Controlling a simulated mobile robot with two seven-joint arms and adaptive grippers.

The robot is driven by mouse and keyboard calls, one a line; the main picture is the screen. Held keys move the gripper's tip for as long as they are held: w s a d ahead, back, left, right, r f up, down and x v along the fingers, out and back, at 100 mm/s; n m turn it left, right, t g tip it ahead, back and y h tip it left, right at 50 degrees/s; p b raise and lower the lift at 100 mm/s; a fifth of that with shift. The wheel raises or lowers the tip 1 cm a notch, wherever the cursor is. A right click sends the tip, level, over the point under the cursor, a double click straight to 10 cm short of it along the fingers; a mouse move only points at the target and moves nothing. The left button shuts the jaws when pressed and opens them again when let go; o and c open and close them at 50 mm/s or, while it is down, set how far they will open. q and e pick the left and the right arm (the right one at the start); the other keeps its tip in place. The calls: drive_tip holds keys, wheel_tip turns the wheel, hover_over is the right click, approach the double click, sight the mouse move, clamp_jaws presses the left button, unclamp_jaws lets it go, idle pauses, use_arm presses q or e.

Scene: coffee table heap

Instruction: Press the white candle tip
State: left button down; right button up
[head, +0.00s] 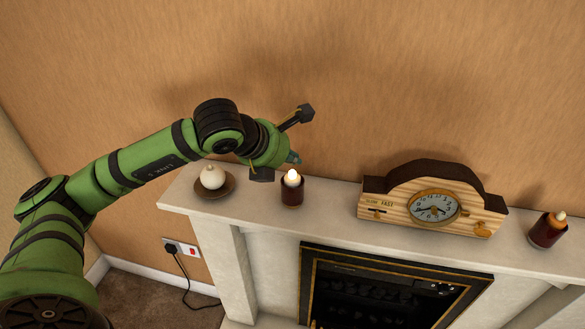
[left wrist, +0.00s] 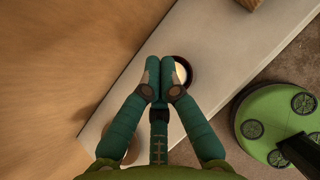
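A dark red-brown candle holder (head: 292,193) with a white candle tip (head: 291,176) stands upright on the mantel, left of the clock. My left gripper (head: 294,158) is just above and behind this candle, apart from the tip as far as the head view shows. In the left wrist view my left gripper (left wrist: 160,70) has its fingertips together with nothing between them. The white candle tip (left wrist: 181,73) shows just right of the fingertips there, partly hidden by them. My right gripper is not in view.
A pale round object (head: 212,177) sits on a brown saucer (head: 214,192) left of the candle. A wooden clock (head: 405,211) stands right of it, with a second candle (head: 548,231) at the far right. The wall is close behind the mantel (head: 335,210).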

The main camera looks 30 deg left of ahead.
use_arm(q)
wheel_tip(320, 180, up, 5)
drive_tip(key=shift+r+p, duration=0.1)
drive_tip(key=shift+p, duration=0.85)
idle(1.6)
